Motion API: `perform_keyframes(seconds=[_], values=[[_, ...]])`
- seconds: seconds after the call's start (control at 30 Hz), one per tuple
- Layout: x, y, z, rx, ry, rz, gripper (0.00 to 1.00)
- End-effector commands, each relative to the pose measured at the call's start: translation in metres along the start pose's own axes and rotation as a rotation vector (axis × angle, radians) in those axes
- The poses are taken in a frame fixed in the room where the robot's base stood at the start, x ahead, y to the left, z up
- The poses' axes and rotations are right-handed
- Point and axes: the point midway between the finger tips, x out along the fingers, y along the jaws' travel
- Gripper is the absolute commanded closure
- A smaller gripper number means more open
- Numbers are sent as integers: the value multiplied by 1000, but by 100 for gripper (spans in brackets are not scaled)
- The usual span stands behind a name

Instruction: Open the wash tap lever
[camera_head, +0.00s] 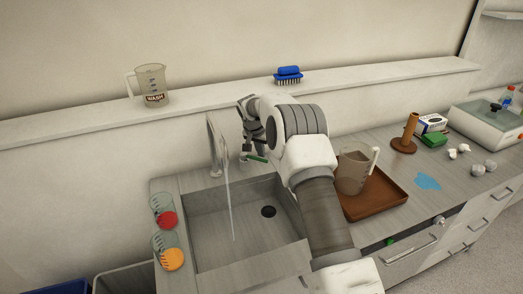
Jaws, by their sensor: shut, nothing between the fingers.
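The wash tap (212,150) is a tall metal spout at the back of the sink. A thin pale streak, which looks like running water (230,205), drops from it into the basin. A small green bar (257,158), which looks like the tap lever's handle, sits to the right of the spout. My gripper (246,150) points down right beside the green bar, its fingers shut and empty. I cannot tell whether they touch the bar. My arm hides part of the area to the right of the lever.
The sink (215,225) has a dark drain. A brown tray (385,200) holds a jug (353,170) right of my arm. A wash jug (151,85) and blue brush (288,73) sit on the ledge.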

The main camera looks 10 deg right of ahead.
Motion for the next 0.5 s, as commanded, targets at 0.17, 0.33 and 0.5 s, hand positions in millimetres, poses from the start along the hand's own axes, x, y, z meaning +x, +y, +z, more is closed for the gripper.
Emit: perform_keyframes(seconds=[0.17,0.33,0.5], values=[[0,0,0,0,0,0,100],[2,-1,6,48,0,20,100],[-1,-1,14,180,1,68,100]])
